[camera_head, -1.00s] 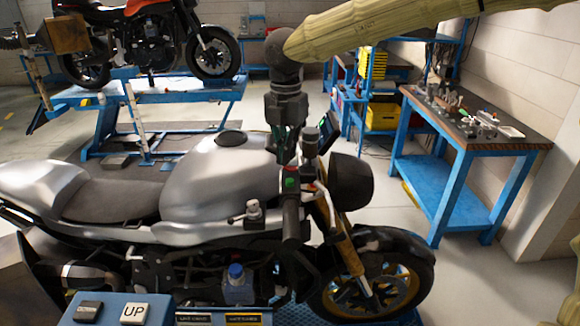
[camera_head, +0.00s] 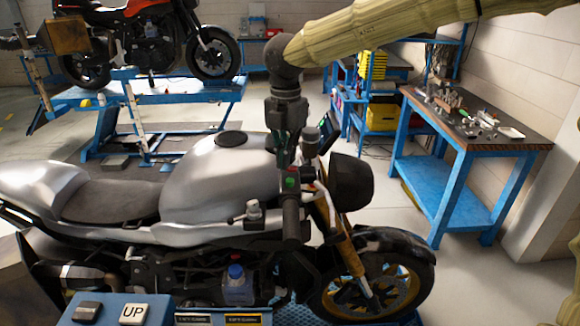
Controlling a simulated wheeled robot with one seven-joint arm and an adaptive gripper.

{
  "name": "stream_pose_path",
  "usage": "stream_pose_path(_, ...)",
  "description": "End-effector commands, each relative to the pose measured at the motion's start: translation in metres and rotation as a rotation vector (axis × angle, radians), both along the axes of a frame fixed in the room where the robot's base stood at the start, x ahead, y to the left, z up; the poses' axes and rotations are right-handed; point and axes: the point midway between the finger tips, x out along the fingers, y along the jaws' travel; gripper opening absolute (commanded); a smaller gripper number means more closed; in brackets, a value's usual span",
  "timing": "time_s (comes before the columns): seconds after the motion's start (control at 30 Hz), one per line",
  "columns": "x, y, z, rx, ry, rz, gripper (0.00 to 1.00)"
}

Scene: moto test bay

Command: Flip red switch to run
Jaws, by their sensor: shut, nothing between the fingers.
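The silver motorcycle (camera_head: 218,180) stands in the foreground with its front wheel to the right. The red switch (camera_head: 292,171) is a small red spot on the dark control housing of the near handlebar. A green button (camera_head: 291,182) sits just below it. My gripper (camera_head: 284,162) points down from the arm right above the housing, its fingertips at or very close to the red switch. It is shut and holds nothing. The fingertips partly cover the switch, so its position and any contact cannot be told.
A blue box with an UP button (camera_head: 134,313) stands at the bottom left. The brake reservoir (camera_head: 254,212) and headlight (camera_head: 352,182) flank the handlebar. A blue workbench (camera_head: 468,150) with parts is at the right. An orange motorcycle (camera_head: 150,40) stands on a lift behind.

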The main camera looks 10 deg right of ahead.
Motion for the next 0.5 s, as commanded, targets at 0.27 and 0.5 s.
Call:
stream_pose_path(0.27,-0.0001,-0.0001,-0.0037,-0.001,0.001,0.000,0.00)
stream_pose_path(0.5,-0.0002,-0.0004,-0.0066,-0.001,0.001,0.000,0.00)
